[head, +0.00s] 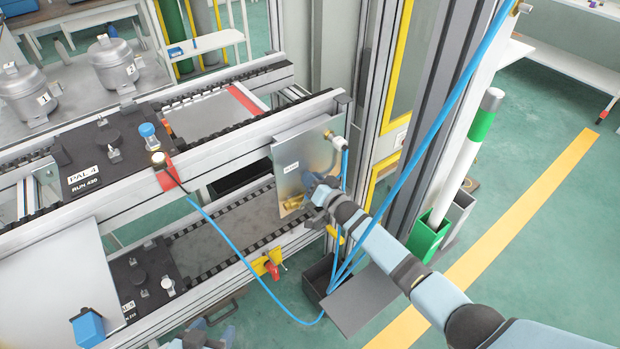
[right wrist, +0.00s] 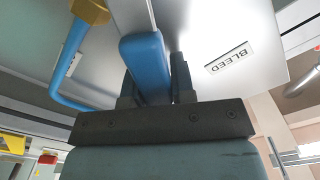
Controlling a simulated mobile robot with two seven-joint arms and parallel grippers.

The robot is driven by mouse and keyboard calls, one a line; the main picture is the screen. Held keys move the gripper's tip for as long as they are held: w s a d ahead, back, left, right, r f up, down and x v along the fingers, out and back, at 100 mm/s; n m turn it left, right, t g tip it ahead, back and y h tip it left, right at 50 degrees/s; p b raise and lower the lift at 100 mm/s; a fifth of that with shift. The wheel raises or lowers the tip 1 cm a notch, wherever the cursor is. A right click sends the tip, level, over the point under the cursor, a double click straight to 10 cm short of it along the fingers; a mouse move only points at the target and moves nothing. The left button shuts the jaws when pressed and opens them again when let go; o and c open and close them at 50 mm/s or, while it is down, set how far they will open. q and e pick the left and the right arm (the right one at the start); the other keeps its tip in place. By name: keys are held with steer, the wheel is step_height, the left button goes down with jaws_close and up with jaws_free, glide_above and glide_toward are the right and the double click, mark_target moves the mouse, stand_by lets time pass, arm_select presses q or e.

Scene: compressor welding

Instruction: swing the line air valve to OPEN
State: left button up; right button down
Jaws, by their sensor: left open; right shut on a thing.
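A grey metal panel (head: 290,150) hangs on the end of the conveyor frame, with a brass valve body (head: 292,204) low on it. My right gripper (head: 314,190) is at the panel, shut on a blue valve lever. In the right wrist view the blue lever (right wrist: 147,62) stands between the two dark fingers. A brass fitting (right wrist: 90,10) with a blue hose is on the left. My left gripper (head: 205,334) is partly in view at the bottom edge of the head view, apart from the panel.
Blue hoses (head: 345,210) run past the panel to a dark open box (head: 320,277). A red-handled part on a yellow plate (head: 268,263) is on the lower rail. Pallets stand on both conveyor levels at left. A tall column (head: 440,110) rises right of the panel.

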steer(key=shift+f, duration=0.1)
stand_by(0.3)
steer(key=c, duration=1)
jaws_free()
steer(key=shift+o, duration=0.2)
steer(key=shift+d, duration=0.1)
steer(key=p+v, duration=0.1)
steer(key=v, duration=0.6)
steer(key=shift+s+p, duration=0.25)
steer(key=shift+p, duration=0.15)
